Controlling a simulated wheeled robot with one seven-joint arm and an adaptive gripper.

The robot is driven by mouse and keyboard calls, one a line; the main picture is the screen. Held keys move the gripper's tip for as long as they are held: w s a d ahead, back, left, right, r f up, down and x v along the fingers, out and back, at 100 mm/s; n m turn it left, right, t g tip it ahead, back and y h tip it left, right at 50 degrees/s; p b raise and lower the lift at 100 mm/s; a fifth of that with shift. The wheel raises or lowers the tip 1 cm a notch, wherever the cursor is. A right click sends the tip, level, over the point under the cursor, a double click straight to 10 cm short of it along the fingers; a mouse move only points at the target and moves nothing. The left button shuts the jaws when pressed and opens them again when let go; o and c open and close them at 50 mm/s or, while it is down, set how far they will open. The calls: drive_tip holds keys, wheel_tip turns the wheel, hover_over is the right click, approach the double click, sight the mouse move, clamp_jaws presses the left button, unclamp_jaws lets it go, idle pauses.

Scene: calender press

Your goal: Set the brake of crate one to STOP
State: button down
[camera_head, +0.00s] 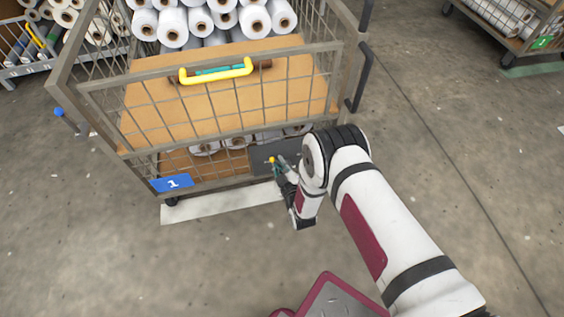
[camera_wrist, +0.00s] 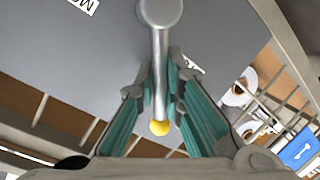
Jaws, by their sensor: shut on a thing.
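Crate one is a wire-sided roll crate (camera_head: 225,112) with a blue plate marked 1 (camera_head: 172,184) at its lower left corner. A dark grey brake plate (camera_head: 262,155) sits low on its front. In the wrist view the brake lever (camera_wrist: 158,50) is a metal rod on a round pivot, with a yellow knob (camera_wrist: 159,128) at its end. My gripper (camera_wrist: 161,78) has its fingers on both sides of the rod, shut on it. In the head view my gripper (camera_head: 279,168) is at the plate. Lettering beginning "MO" (camera_wrist: 84,5) shows on the plate; another label is mostly hidden behind a finger.
A yellow handle (camera_head: 216,71) crosses the crate's front, above brown shelves. White rolls (camera_head: 215,18) fill its top. Other crates stand at the far left and upper right (camera_head: 510,22). The floor to the right is clear. A white floor strip (camera_head: 220,205) lies at the crate's foot.

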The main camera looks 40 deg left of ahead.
drive_tip(key=shift+a+f+n, duration=0.1)
drive_tip(key=shift+f+n, duration=0.05)
drive_tip(key=shift+n, duration=0.15)
idle(0.4)
drive_tip(key=c, duration=1.9)
unclamp_jaws()
drive_tip(key=shift+c, duration=0.2)
drive_tip(key=shift+s, duration=0.1)
drive_tip(key=v, duration=1.2)
